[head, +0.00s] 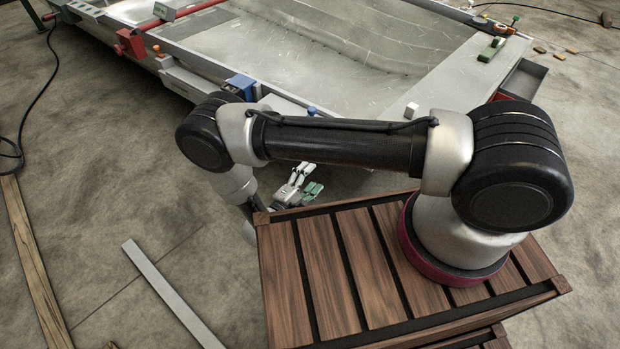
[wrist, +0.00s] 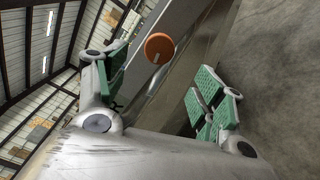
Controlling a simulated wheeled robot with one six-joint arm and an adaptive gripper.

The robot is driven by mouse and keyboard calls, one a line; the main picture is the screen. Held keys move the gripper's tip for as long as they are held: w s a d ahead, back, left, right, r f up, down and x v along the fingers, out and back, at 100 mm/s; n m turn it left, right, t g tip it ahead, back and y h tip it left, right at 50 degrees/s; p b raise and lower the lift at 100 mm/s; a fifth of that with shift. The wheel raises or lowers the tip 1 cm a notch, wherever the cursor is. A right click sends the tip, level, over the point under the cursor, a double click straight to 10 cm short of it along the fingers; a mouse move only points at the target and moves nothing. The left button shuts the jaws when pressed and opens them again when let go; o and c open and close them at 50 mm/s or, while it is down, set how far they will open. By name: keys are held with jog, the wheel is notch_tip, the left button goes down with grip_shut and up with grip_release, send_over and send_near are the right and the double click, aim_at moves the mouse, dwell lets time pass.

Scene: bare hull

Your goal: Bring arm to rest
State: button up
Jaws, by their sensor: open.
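My arm stretches across the head view from its base on the slatted wooden platform (head: 318,270) toward the left. My gripper (head: 308,180) shows small below the arm, partly hidden, beyond the platform's far edge. In the wrist view its green-padded fingers (wrist: 160,88) stand wide apart. Nothing is between the fingers. An orange round thing (wrist: 159,47) shows past the fingertips, apart from them.
A large metal frame with a grey sheet (head: 330,45) lies beyond the arm. Blue (head: 240,86) and red (head: 130,43) clamps sit along its near edge. A metal bar (head: 168,290) and a wooden plank (head: 35,262) lie on the floor at left. Open concrete floor surrounds them.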

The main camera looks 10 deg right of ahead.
dwell(0.4)
jog(key=s+d+n+g+h, duration=0.2)
jog(key=s+d+n+g, duration=0.15)
jog(key=s+d, duration=0.2)
jog(key=s+d+r+m+g+y, duration=0.1)
jog(key=d+r+m+g+y, duration=0.15)
jog(key=r+g, duration=0.75)
jog(key=s+d+r+m+g+y, duration=0.2)
jog(key=r+m+g+y, duration=0.15)
jog(key=r, duration=1.45)
jog(key=s+d+r+m+t+y, duration=0.3)
jog(key=d+r, duration=0.1)
jog(key=r, duration=0.4)
jog(key=s+d+r+m+t+y, duration=0.3)
jog(key=d+r, duration=0.2)
jog(key=r, duration=0.3)
jog(key=s+d+r+m+t+y, duration=0.3)
jog(key=s+d+r+m, duration=0.1)
jog(key=r, duration=0.5)
jog(key=shift+d, duration=0.45)
